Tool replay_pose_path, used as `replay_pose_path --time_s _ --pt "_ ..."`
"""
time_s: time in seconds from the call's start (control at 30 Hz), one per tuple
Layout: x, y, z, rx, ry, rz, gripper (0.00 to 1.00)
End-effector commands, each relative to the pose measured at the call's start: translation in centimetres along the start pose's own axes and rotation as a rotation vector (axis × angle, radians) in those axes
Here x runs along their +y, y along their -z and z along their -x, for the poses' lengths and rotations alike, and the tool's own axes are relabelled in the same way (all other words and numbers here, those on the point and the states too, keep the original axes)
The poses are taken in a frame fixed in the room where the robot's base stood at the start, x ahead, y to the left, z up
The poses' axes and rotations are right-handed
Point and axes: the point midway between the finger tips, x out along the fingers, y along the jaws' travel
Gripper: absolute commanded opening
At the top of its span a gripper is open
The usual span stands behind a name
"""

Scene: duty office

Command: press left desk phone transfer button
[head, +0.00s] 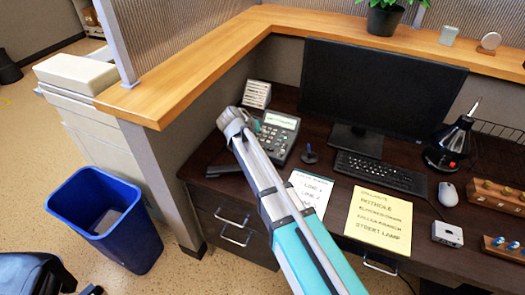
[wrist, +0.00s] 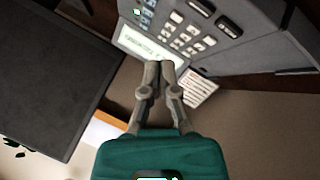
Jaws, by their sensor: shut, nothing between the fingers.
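The desk phone (head: 284,124) stands on the dark desk at the left, with a lit screen and a keypad. Part of it is hidden behind my arm. In the wrist view the phone (wrist: 240,55) fills the top right, turned around, with its lit screen (wrist: 145,48), small keys and larger pale buttons. The key labels are too blurred to read, so I cannot tell which is transfer. My gripper (wrist: 160,66) is shut and empty. Its fingertips appear over the screen's lower edge in the wrist view; I cannot tell whether they touch.
A lined white card (head: 257,94) stands behind the phone. A monitor (head: 380,85), keyboard (head: 380,174), white note (head: 310,190) and yellow note (head: 378,222) are to the right. A wooden-topped partition (head: 190,75) borders the desk at left.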

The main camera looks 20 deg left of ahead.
Motion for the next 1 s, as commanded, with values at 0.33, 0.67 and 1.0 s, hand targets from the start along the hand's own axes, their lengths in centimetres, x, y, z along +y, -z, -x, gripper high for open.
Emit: replay_pose_path --time_s 0.33,0.67,1.0 --pt "-1.6 -1.6 -2.3 0.0 0.0 -0.001 0.0" --pt "-2.2 -2.3 -3.2 -0.001 -0.001 -0.001 0.0" --pt "-2.1 -2.3 -3.2 -0.001 -0.001 -0.002 0.0"
